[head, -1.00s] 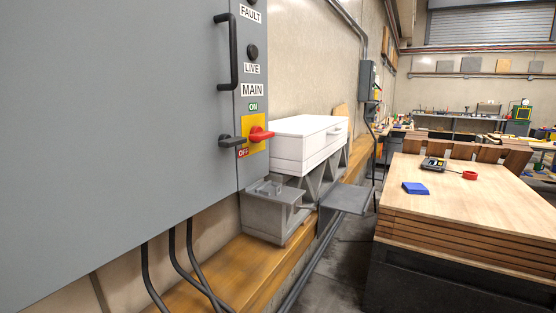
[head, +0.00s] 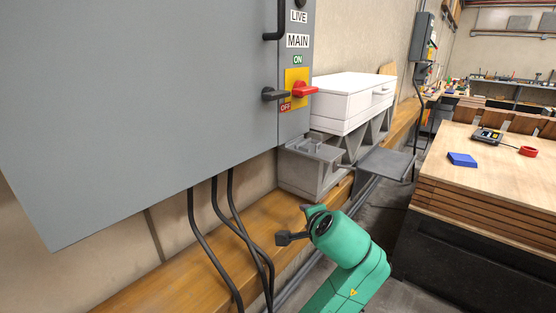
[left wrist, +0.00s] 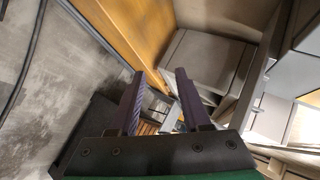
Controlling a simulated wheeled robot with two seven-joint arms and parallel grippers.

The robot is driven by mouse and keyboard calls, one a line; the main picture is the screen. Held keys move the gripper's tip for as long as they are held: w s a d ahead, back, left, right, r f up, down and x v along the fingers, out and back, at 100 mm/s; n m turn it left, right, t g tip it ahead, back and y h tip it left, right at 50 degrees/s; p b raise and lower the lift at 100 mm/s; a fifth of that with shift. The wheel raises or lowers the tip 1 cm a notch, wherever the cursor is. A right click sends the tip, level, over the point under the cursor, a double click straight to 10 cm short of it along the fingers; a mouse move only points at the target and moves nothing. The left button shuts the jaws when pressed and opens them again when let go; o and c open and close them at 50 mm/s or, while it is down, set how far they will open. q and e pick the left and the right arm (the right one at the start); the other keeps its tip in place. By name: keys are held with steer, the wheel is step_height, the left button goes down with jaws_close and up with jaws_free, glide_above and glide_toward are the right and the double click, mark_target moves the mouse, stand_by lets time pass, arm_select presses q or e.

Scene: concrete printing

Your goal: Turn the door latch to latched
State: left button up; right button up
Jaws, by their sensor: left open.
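The black door latch (head: 274,95) sits at the right edge of the large grey cabinet door (head: 150,100). Its lever lies roughly horizontal, just left of a red rotary switch (head: 305,90) on a yellow plate. My left gripper (head: 292,224) is below the latch and slightly right of it in the head view, clear of the cabinet. Its two dark fingers are apart and empty, and they also show in the left wrist view (left wrist: 158,76). The latch cannot be made out in the left wrist view. My right gripper is not in view.
A black pull handle (head: 275,20) stands out above the latch. Black cables (head: 232,220) hang below the cabinet over a wooden ledge (head: 160,275). A grey block (head: 310,172) and a white box (head: 350,100) stand to the right. A plywood stack (head: 470,190) is farther right.

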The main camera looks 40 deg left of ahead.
arm_select(q)
step_height(320, 180, up, 18)
steer(key=d+y, duration=0.1)
steer(key=y, duration=0.4)
steer(key=n+g+y, duration=0.1)
steer(key=n+y, duration=0.1)
steer(key=y, duration=0.1)
glide_toward(281, 97)
steer(key=p+x, duration=0.3)
steer(key=x, duration=0.2)
steer(key=p+x, duration=0.2)
steer(key=x, duration=0.4)
steer(key=shift+s+r+p, duration=0.1)
steer(key=shift+r+p, duration=0.1)
steer(key=shift+p, duration=0.2)
steer(key=shift+a, duration=0.2)
steer(key=shift+f, duration=0.15)
jaws_close()
